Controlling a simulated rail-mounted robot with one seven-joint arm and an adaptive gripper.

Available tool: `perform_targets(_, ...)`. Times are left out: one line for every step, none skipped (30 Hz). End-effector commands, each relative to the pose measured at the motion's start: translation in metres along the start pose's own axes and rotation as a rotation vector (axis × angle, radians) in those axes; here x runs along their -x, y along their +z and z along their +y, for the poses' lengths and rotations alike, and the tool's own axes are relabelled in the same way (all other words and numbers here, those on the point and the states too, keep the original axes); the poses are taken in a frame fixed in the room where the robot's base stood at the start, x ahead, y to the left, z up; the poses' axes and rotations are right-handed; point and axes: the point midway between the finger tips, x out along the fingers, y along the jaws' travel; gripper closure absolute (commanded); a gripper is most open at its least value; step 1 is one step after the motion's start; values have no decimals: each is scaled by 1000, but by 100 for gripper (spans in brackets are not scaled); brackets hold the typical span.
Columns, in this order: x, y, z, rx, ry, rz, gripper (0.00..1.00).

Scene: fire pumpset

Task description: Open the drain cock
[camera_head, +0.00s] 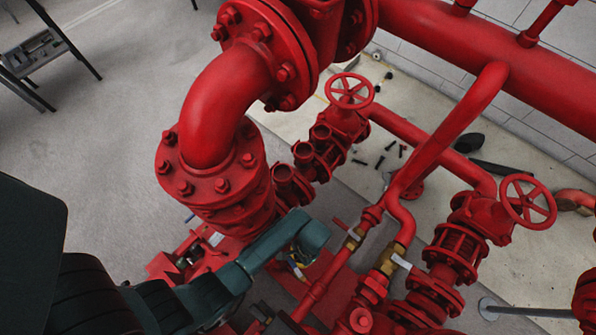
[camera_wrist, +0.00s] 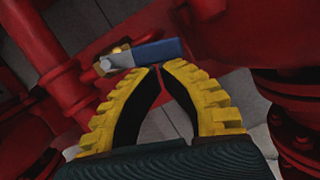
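A small brass cock (camera_wrist: 118,57) with a blue lever handle (camera_wrist: 158,51) shows in the wrist view, at the top left of centre. It joins red pipework, and the lever lies nearly level in the picture, pointing right. I take it to be the drain cock. My gripper (camera_wrist: 162,68) has yellow ribbed fingers with dark inner faces. Its fingertips nearly meet just below the lever in the picture; whether they touch it I cannot tell. Nothing shows between the fingers. In the head view, my wrist (camera_head: 310,238) hides most of the gripper and the cock.
A large red flanged pipe elbow (camera_head: 215,110) stands left of my wrist. Red handwheel valves (camera_head: 350,91) (camera_head: 528,202) stand behind and to the right. Brass fittings (camera_head: 388,258) sit on thin pipes close to the right. Open floor (camera_head: 90,140) lies to the left.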

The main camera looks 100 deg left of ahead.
Motion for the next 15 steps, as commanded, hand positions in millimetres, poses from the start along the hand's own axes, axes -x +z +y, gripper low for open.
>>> perform_targets(0, 0, 0, 0, 0, -1, 100)
perform_targets(0, 0, 0, 0, 0, -1, 100)
perform_targets(0, -3, 0, 0, 0, 0, 100)
perform_targets(0, -5, 0, -1, 0, 1, 100)
perform_targets(1, -9, 0, -1, -1, 3, 100)
perform_targets(2, -16, -1, -2, -1, 3, 100)
perform_targets(3, -21, -1, -3, -1, 4, 100)
perform_targets(4, -28, -1, -3, -2, 5, 100)
perform_targets(5, -38, -2, -4, -2, 5, 100)
perform_targets(6, -45, -2, -5, -2, 5, 100)
perform_targets(27, -40, -1, -4, -2, 5, 100)
perform_targets(42, -38, -1, -4, -1, 3, 100)
perform_targets(50, -37, -1, -4, -1, 3, 100)
perform_targets(58, -37, -1, -4, -1, 3, 100)
perform_targets(68, -37, -1, -4, -1, 2, 100)
